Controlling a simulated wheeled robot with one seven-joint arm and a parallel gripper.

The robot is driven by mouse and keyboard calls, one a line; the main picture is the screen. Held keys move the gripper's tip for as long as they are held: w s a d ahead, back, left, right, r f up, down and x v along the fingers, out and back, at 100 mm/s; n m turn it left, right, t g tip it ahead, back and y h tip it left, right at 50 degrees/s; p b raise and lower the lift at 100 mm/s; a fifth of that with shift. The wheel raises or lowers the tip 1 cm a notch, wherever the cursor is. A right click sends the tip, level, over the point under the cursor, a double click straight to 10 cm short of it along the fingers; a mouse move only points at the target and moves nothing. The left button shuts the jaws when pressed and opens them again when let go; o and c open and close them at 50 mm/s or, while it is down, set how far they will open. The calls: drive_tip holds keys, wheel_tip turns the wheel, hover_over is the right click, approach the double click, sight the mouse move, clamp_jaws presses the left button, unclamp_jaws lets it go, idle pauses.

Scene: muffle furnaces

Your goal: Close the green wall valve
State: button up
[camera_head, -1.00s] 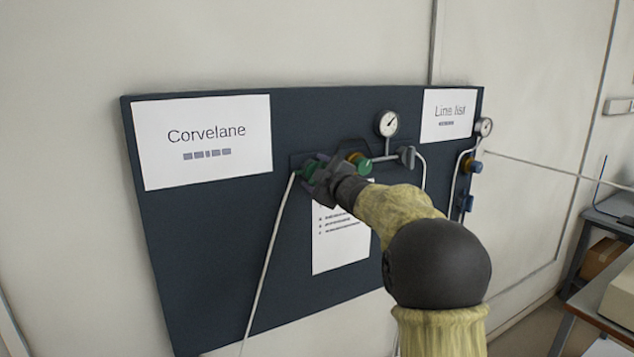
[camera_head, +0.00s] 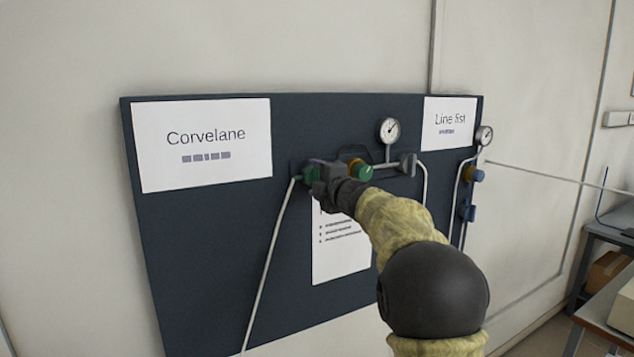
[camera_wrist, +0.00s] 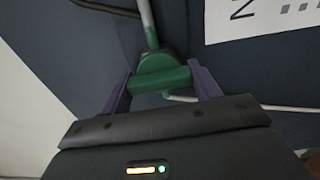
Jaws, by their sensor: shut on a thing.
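The green wall valve (camera_head: 308,173) is on the dark wall panel, at the top of a white hose, mostly hidden behind my gripper in the head view. In the wrist view its green handle (camera_wrist: 160,75) lies between two purple fingers. My gripper (camera_wrist: 163,84) is shut on this green handle, one finger on each side. In the head view my gripper (camera_head: 322,178) is at the panel, over the valve.
A gauge (camera_head: 388,130) and a green-and-yellow knob (camera_head: 361,169) sit just right of my gripper. Another gauge (camera_head: 484,135) and blue valves (camera_head: 468,211) are at the panel's right edge. A white hose (camera_head: 268,262) hangs below the valve. A bench (camera_head: 600,318) stands at far right.

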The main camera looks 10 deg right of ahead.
drive_tip(key=shift+f, duration=0.15)
drive_tip(key=o, duration=1)
drive_tip(key=shift+s, duration=0.1)
drive_tip(key=b+v, duration=0.4)
drive_tip(key=v, duration=1.3)
drive_tip(key=shift+s, duration=0.1)
